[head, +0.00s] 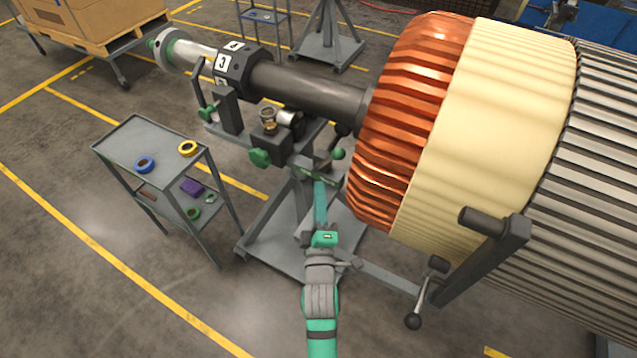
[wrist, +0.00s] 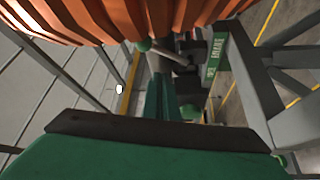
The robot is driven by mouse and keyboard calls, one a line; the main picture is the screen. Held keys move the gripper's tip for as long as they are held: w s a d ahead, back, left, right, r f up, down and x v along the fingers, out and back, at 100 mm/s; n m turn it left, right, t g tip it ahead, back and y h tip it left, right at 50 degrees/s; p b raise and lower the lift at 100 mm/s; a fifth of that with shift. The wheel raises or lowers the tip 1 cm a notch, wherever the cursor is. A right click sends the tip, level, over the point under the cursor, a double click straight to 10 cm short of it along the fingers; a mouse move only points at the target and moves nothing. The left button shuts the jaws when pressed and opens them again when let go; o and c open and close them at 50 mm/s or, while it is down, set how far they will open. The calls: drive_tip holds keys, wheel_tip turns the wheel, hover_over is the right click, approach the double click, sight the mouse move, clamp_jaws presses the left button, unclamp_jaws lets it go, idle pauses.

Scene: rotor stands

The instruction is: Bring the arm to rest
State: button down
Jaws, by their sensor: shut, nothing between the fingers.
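My arm (head: 321,300) reaches up from the bottom middle of the head view, in green and grey. My gripper (head: 320,187) points away from me, its teal fingers together and empty, in front of the grey rotor stand (head: 285,235). In the wrist view my gripper (wrist: 163,90) shows as long green fingers side by side beyond the dark-edged green body. The copper end winding (head: 410,110) of the large rotor is up and right of my gripper, and it fills the top of the wrist view (wrist: 130,15).
A grey cart (head: 135,138) with blue (head: 144,165) and yellow (head: 188,148) rings stands at left. The rotor shaft (head: 310,88) runs up left over the stand. A lever with a dark ball (head: 413,321) juts out at lower right. Floor at lower left is clear.

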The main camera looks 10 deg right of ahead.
drive_tip(key=shift+s+a, duration=0.25)
idle(0.3)
drive_tip(key=shift+a+f, duration=0.1)
drive_tip(key=s+a+f+m+g+y, duration=0.1)
drive_tip(key=s+m, duration=0.3)
drive_tip(key=s, duration=0.7)
drive_tip(key=s+a+f+m+g+y, duration=0.1)
drive_tip(key=s+a+f+m, duration=0.3)
drive_tip(key=s, duration=0.8)
drive_tip(key=s+a+f+m+g+y, duration=0.1)
drive_tip(key=s+m, duration=0.4)
drive_tip(key=s, duration=0.7)
wheel_tip(320, 180, down, 2)
drive_tip(key=shift+s+a+f+g, duration=0.15)
drive_tip(key=shift+a+g, duration=0.35)
drive_tip(key=shift+a, duration=0.55)
